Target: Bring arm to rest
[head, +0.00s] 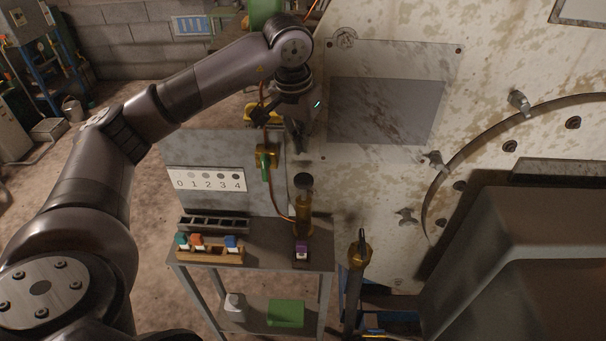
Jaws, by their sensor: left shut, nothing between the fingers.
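My left arm comes in from the left, bends at the elbow and reaches to the upper middle. My left gripper (298,148) points down, shut and empty, in front of the large pale, stained panel. It hangs above a small metal table (270,258). Below its fingertips, an amber cylinder with a dark top (303,205) stands on the table, apart from the gripper as far as I can see. My right gripper is not in view.
The table holds a small purple-topped vial (301,250), a wooden rack (210,254) with several colored-cap vials, and a dark slotted tray (214,224). A 0-to-4 scale card (207,179) stands behind. A green-handled valve (264,160) is close left of the gripper. Wing nuts (433,160) project from the panel.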

